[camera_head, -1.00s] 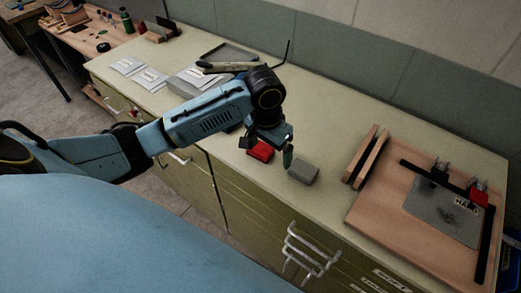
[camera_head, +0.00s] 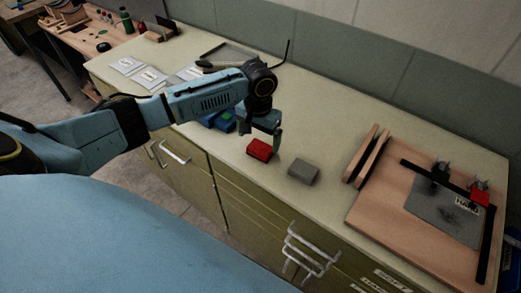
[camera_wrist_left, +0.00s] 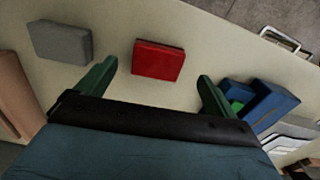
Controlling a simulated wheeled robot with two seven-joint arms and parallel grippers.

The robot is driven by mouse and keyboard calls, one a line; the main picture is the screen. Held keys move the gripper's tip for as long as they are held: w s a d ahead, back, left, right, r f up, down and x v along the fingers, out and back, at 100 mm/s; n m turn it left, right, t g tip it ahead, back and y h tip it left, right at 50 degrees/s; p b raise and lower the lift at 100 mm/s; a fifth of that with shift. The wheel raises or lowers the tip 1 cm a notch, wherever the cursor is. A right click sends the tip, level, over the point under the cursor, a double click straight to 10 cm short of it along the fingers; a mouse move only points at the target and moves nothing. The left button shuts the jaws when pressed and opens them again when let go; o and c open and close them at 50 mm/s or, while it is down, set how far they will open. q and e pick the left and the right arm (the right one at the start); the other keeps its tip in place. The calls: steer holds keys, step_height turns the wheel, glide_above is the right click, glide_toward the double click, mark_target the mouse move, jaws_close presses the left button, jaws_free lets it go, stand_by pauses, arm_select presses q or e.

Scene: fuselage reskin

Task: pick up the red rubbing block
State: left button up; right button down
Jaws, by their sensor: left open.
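The red rubbing block (camera_head: 259,149) lies on the pale countertop in the head view, left of a grey block (camera_head: 304,171). My left gripper (camera_head: 262,132) is just behind the red block in that view, its fingers pointing down. In the left wrist view the red block (camera_wrist_left: 158,60) lies ahead of the gap between the two green fingertips of my open left gripper (camera_wrist_left: 157,72). Nothing is between the fingers. The grey block (camera_wrist_left: 60,42) is outside the fingers on the left. My right gripper is not in view.
Blue blocks, one with a green patch (camera_head: 222,120), lie left of the gripper; they also show in the left wrist view (camera_wrist_left: 262,103). A wooden board (camera_head: 390,205) with clamps and a grey sheet (camera_head: 446,217) is at the right. Counter space between is clear.

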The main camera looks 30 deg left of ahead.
mark_target(258, 150)
arm_select(q)
steer(key=f, duration=0.4)
steer(key=shift+s+d+f, duration=0.1)
steer(key=shift+s+f, duration=0.15)
steer(key=shift+f, duration=0.15)
steer(key=c, duration=1.1)
steer(key=shift+o, duration=0.2)
step_height(258, 150, up, 10)
